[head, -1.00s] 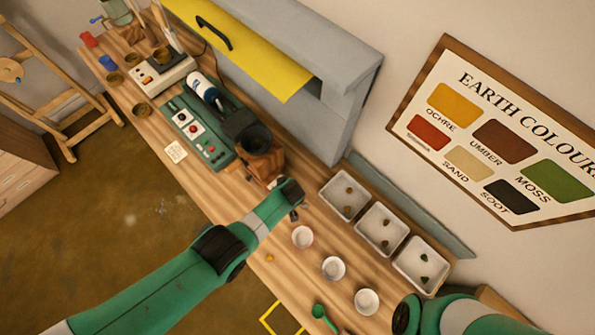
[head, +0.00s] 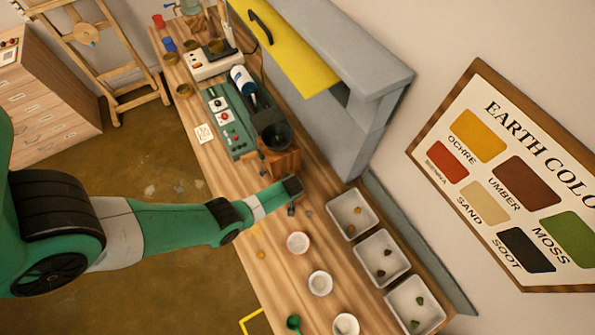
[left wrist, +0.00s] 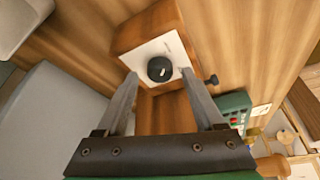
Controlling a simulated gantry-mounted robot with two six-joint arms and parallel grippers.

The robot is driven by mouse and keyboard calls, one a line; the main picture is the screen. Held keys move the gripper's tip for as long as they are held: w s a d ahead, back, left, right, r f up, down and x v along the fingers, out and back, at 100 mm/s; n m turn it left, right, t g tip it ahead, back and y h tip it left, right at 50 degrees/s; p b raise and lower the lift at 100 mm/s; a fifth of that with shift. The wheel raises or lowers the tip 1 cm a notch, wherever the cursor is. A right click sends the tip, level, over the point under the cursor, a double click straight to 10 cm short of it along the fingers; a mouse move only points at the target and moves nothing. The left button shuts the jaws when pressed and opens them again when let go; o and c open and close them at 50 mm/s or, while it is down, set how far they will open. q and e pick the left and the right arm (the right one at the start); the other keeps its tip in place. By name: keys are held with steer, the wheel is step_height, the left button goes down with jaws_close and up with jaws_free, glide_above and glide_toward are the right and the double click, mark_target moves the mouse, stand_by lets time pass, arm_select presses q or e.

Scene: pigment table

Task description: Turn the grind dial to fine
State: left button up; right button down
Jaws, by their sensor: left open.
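The grinder is a wooden box (head: 283,160) with a dark hopper (head: 274,136) on top; its front face is mostly turned away in the head view. In the left wrist view, its black round dial (left wrist: 160,69) with a short white mark sits on a white plate (left wrist: 173,47); markings on the plate are too small to read. My left gripper (head: 292,197) is just in front of the box. In the left wrist view its open fingers (left wrist: 160,76) stand on either side of the dial, apparently apart from it. My right gripper is out of view.
A green control panel (head: 225,133) stands beyond the grinder. White bowls (head: 298,243) and trays (head: 352,213) of pigment lumps lie on the near side. A grey cabinet (head: 371,100) with a yellow door borders the bench's back.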

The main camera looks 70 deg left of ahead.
arm_select(q)
steer(key=shift+a+f, duration=0.15)
steer(key=shift+f, duration=0.2)
jaws_close()
